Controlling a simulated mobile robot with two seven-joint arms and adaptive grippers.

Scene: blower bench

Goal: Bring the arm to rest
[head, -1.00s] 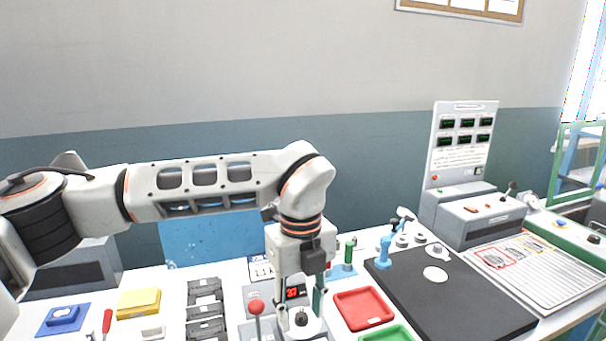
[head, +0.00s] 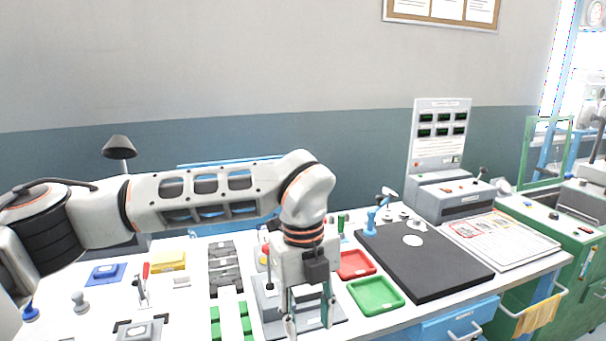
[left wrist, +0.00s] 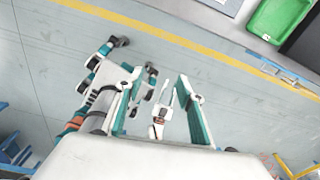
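My left arm reaches in from the left in the head view. Its gripper (head: 309,318) points down at the front of the bench, in front of the grey lever fixture (head: 268,300). The gripper is open, with a gap between its fingers and nothing held. In the left wrist view the open fingers (left wrist: 160,100) are over the floor, clear of the bench edge. White and teal parts with black wheels, and a small white pronged part, show below; I cannot tell exactly what they are. My right gripper is not recognisable in either view.
The white bench (head: 195,300) carries a green tray (head: 375,296), a red tray (head: 355,264), a black mat (head: 425,265) and a grey console (head: 450,197). Blue and yellow blocks lie at left. A green cabinet (head: 565,250) stands right. Open floor (left wrist: 220,85) lies before the bench.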

